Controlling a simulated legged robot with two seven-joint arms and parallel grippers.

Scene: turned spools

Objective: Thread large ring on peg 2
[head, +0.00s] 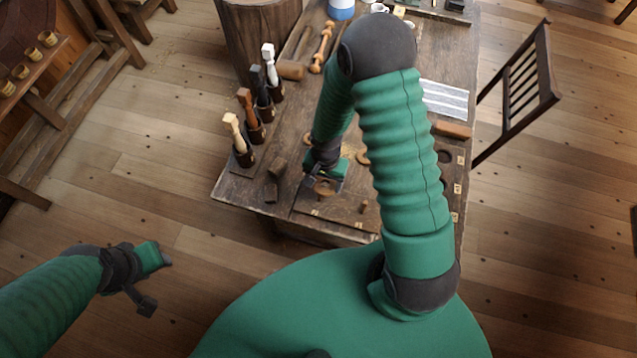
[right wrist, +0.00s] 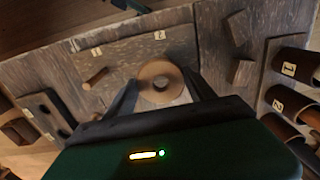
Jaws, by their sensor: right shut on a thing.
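The large ring (head: 325,190) is a flat brown wooden ring, near the table's front edge in the head view. My right gripper (head: 325,176) is shut on it; in the right wrist view the ring (right wrist: 149,88) lies between the two dark fingers. The ring is over the board in line with a small plate that reads 2 (right wrist: 160,35). Something greyish shows in its hole; I cannot tell whether a peg passes through it. A short wooden peg (head: 364,206) stands apart to the right, and left of the ring in the wrist view (right wrist: 95,78). My left gripper (head: 150,273) hangs away from the table, its jaws unclear.
Numbered holders with upright tools (head: 243,153) line the table's left side. Dark wooden blocks (head: 272,190) sit left of the ring. A mallet (head: 291,69), a spindle (head: 322,47) and a striped cloth (head: 445,98) lie farther back. A chair (head: 525,85) stands right of the table.

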